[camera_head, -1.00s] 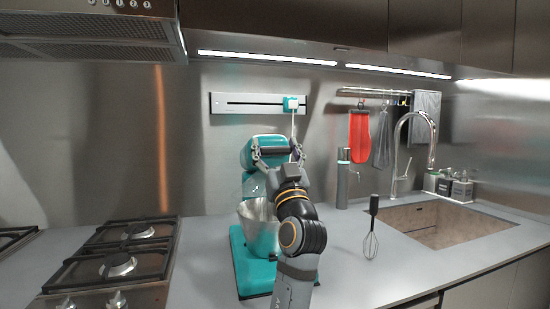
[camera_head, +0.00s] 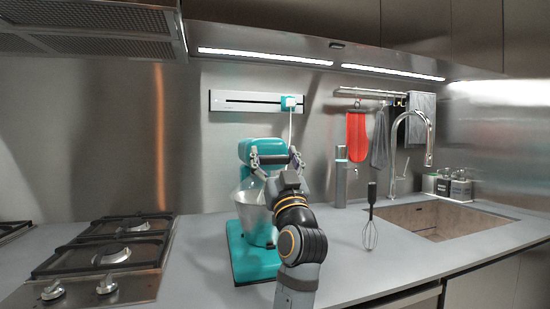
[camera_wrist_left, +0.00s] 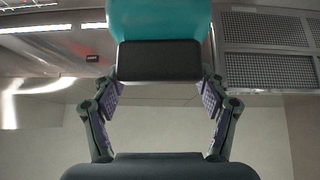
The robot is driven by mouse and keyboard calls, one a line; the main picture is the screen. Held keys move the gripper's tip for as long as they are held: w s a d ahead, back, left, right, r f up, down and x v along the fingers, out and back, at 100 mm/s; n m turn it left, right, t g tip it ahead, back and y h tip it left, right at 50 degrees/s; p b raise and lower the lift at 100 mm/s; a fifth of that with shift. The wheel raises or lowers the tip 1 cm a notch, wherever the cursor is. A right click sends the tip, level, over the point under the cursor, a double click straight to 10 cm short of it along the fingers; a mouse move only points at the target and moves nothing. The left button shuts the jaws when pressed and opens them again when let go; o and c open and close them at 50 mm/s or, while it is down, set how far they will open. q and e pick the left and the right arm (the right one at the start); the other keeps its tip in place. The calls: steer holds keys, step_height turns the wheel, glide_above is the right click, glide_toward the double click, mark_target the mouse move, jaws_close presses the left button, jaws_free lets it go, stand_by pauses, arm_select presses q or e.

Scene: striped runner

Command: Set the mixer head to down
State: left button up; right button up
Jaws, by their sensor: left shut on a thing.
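The teal stand mixer stands on the counter, with its teal base (camera_head: 250,262) under a metal bowl (camera_head: 254,212). Its teal mixer head (camera_head: 262,147) is above the bowl and faces me, with a dark end. How far the head is tilted is hard to judge from the front. My left gripper (camera_head: 275,159) is shut on the head's front end, one finger on each side. In the left wrist view the pads of the gripper (camera_wrist_left: 160,92) flank the dark end (camera_wrist_left: 158,60) of the head. My left arm hides part of the bowl. My right gripper is not in view.
A gas hob (camera_head: 105,255) lies left of the mixer. A whisk (camera_head: 371,225) stands on the right, before the sink (camera_head: 440,218) and tap (camera_head: 428,140). A grey cylinder (camera_head: 341,178) stands behind. A wall strip (camera_head: 245,101) carries a plug and cord.

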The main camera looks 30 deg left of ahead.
arm_select(q)
steer(key=shift+w+f, duration=0.2)
steer(key=shift+f, duration=0.3)
steer(key=o, duration=1.7)
steer(key=shift+a, duration=0.1)
steer(key=shift+s+r, duration=0.1)
steer(key=shift+r, duration=0.05)
steer(key=shift+r, duration=0.1)
step_height(320, 180, up, 10)
steer(key=shift+f, duration=0.1)
